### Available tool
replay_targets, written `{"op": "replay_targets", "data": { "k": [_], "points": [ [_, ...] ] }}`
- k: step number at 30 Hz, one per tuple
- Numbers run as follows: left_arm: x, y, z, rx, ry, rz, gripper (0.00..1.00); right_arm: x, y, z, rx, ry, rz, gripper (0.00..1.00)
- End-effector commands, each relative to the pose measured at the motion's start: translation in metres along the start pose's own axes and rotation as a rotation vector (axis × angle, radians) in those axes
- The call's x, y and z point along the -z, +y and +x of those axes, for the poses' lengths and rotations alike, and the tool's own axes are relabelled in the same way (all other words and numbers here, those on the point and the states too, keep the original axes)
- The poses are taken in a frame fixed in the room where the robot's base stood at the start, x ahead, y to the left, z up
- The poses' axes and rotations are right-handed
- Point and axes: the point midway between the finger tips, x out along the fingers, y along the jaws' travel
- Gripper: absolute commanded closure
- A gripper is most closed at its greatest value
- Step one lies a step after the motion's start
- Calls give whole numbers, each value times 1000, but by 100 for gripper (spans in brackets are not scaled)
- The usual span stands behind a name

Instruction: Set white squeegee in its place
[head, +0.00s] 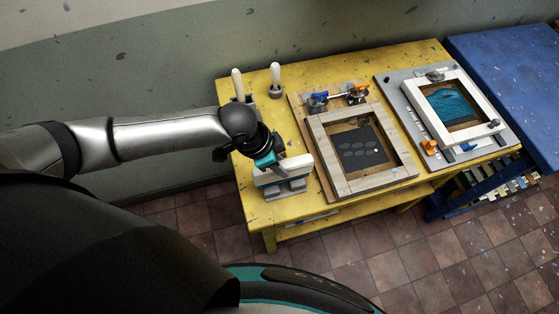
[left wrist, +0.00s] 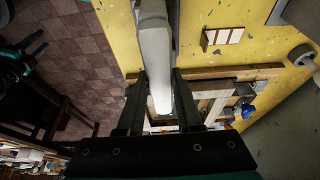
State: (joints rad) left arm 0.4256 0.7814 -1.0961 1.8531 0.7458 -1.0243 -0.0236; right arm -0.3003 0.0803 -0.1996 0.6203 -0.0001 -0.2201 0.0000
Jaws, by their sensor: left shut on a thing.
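The white squeegee (head: 297,163) is over the front left corner of the yellow table. My left gripper (head: 270,165) is shut on it from the left. In the left wrist view, the long pale body of the squeegee (left wrist: 155,45) runs between the two dark fingers of the left gripper (left wrist: 158,85). A grey stand (head: 287,190) is directly below the squeegee in the head view. I cannot tell whether the squeegee touches it. The lower part of the squeegee is hidden by the gripper. My right gripper is in neither view.
The yellow table (head: 262,212) carries a wooden hinged screen frame (head: 345,184) just right of the gripper. Two white-handled tools (head: 275,73) stand at the back. A white screen frame (head: 483,90) on a grey board is farther right, beside a blue table (head: 510,55).

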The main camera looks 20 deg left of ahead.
Motion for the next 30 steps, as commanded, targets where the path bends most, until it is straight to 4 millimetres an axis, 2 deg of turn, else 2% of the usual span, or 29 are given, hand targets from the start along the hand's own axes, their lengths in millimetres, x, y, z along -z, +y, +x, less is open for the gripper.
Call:
{"op": "replay_targets", "data": {
  "k": [18, 22, 23, 30],
  "points": [
    [-9, 0, 24, 0, 1, 1, 100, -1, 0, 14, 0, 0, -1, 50],
    [-9, 0, 24, 1, 1, 1, 100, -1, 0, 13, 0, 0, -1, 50],
    [-9, 0, 24, 1, 1, 1, 62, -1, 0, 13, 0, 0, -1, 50],
    [-9, 0, 24, 1, 0, 1, 36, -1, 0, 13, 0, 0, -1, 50]
  ]
}}
